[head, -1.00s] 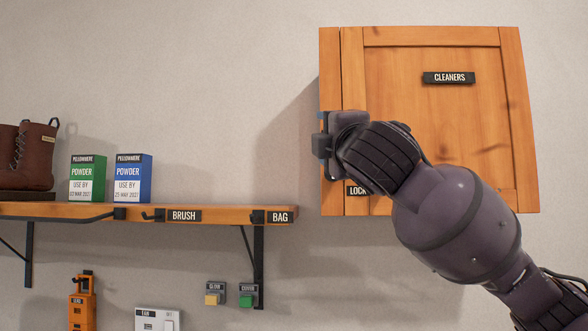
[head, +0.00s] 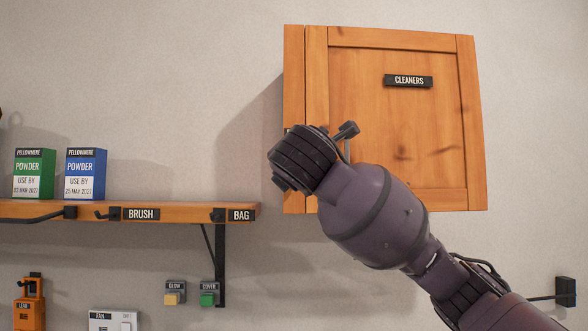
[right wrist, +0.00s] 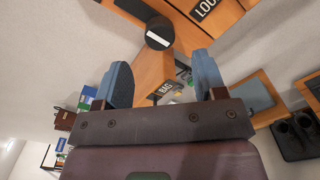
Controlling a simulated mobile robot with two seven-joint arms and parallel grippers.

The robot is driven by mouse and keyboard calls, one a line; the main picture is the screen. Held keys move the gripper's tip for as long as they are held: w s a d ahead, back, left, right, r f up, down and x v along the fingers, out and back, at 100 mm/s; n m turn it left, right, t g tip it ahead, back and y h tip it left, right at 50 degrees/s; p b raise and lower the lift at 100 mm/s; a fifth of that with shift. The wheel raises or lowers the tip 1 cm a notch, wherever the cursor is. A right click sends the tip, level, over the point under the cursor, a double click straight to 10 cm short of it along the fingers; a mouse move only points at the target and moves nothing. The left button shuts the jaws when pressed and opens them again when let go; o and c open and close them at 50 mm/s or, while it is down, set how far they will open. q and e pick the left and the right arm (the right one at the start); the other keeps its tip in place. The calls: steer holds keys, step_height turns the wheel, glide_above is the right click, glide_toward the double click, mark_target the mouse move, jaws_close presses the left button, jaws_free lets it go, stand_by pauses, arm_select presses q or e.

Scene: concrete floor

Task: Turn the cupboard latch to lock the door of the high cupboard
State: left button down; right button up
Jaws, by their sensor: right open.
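The high cupboard (head: 390,150) is orange wood, fixed on the wall, with a CLEANERS plate (head: 408,81) on its door. The door looks closed. In the right wrist view the latch (right wrist: 160,33) is a round black knob with a white mark, near a LOCK label (right wrist: 205,8). My right gripper (right wrist: 163,72) is open, its two blue-grey fingers wide apart and empty. The knob shows beyond the gap between the fingertips, apart from them. In the head view my wrist hides the latch, the label and the fingers. My left gripper is not in view.
Left of the cupboard and lower, a wooden shelf (head: 80,211) holds green (head: 34,173) and blue (head: 86,174) powder boxes. BRUSH and BAG hooks are on its front. Below are a yellow button (head: 173,297) and a green button (head: 208,298). The wall around the cupboard is bare.

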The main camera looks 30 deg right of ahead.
steer(key=p+x, duration=0.1)
steer(key=x, duration=0.6)
steer(key=shift+p, duration=0.3)
steer(key=c, duration=0.9)
